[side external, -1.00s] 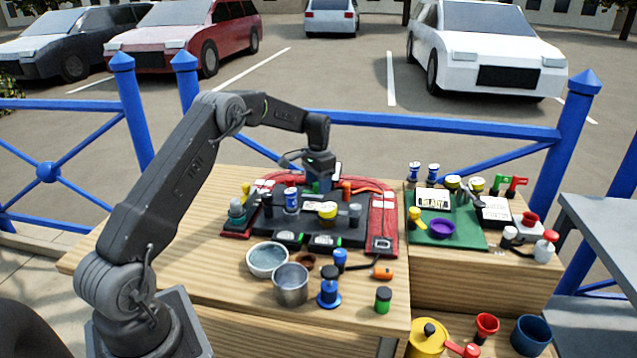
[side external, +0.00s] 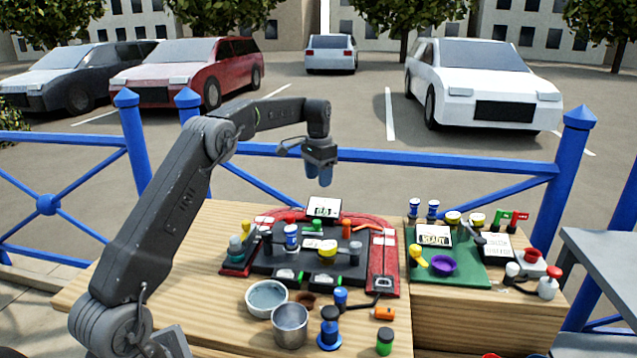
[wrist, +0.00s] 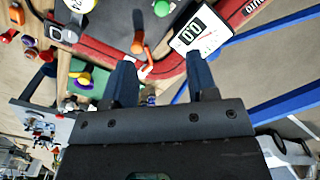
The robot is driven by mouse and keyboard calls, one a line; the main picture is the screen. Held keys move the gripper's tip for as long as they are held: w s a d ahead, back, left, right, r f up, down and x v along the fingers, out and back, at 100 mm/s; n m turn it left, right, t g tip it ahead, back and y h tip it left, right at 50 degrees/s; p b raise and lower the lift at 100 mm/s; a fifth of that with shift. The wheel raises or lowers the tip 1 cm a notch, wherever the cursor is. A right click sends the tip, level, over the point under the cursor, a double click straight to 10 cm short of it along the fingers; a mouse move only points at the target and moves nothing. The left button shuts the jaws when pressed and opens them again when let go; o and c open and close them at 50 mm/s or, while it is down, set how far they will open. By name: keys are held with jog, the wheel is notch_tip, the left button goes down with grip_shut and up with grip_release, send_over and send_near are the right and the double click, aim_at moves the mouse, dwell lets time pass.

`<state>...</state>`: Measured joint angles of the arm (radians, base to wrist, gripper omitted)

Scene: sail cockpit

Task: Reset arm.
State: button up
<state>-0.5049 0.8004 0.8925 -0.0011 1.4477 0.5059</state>
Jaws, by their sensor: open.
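My gripper (side external: 320,172) hangs above the back of the table, over the black and red control panel (side external: 388,262). Its two blue fingers point down, apart and empty. In the wrist view the open fingers (wrist: 165,78) show with the panel's red edge beyond them. A small display (side external: 324,207) stands at the panel's back edge, below the gripper; it also shows in the wrist view (wrist: 195,36). An orange lever (wrist: 140,42) is near the fingertips in the wrist view. Nothing touches the fingers.
A green mat (side external: 470,272) with a purple ring (side external: 443,264) lies on the right-hand table. Blue railing (side external: 450,160) runs behind the table. Air around the gripper is clear.

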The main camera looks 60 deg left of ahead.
dwell(0.3)
jog(key=s+d+r+t, duration=0.2)
jog(key=s+d+r, duration=0.4)
jog(key=d, duration=0.3)
jog(key=s+d+r+t, duration=0.1)
jog(key=s+d+r, duration=0.55)
jog(key=d, duration=0.25)
jog(key=s+d+f+t, duration=0.1)
jog(key=s+d+f, duration=0.2)
jog(key=s, duration=0.6)
jog(key=s+d+f+t, duration=0.1)
jog(key=s+d+f, duration=0.3)
jog(key=s+d, duration=0.3)
jog(key=s, duration=0.3)
jog(key=shift+s+f+t, duration=0.15)
jog(key=shift+s+t, duration=0.1)
jog(key=shift+t, duration=0.05)
